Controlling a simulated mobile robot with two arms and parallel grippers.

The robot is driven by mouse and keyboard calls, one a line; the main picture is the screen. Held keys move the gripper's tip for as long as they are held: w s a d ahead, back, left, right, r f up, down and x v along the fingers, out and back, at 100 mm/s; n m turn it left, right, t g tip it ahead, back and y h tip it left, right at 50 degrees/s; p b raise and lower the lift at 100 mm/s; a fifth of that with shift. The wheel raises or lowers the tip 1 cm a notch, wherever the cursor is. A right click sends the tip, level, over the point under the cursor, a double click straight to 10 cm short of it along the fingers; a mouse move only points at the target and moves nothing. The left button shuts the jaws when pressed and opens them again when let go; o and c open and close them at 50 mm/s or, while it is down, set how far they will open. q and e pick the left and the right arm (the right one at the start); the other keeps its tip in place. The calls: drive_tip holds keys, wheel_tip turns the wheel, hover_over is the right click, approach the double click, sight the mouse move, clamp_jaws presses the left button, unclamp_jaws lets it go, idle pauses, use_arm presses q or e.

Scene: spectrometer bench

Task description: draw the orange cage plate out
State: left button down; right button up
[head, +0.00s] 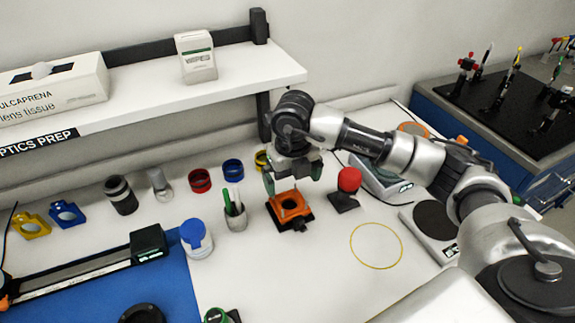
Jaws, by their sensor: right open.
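The orange cage plate (288,205) is a square frame with a central opening. It sits at a dark square base (291,223) on the white bench, with short upright posts showing at it. My right gripper (292,178) hangs above and slightly behind the plate in the picture. I cannot tell whether a fingertip touches the plate. My left gripper is not in view.
A pen cup (236,216) stands close left of the plate, and a red knob (349,179) on a black base stands close right. Red (200,181) and blue (232,170) rings lie behind. A shelf (240,72) overhangs the back. Bench around the yellow circle (376,246) is clear.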

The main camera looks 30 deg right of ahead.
sight(293, 194)
wheel_tip(293, 194, down, 9)
drive_tip(key=shift+s+r+p, duration=0.1)
drive_tip(key=shift+p, duration=0.8)
drive_tip(key=shift+f, duration=0.25)
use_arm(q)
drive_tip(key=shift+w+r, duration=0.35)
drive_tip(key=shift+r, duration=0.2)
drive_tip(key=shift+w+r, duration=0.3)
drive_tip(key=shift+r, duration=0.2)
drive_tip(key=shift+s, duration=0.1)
use_arm(e)
drive_tip(key=c, duration=0.8)
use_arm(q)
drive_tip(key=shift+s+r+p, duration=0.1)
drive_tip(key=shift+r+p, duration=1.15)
use_arm(e)
drive_tip(key=shift+r, duration=2.05)
drive_tip(key=shift+r, duration=0.15)
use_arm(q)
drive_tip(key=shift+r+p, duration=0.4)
use_arm(e)
drive_tip(key=shift+r, duration=0.6)
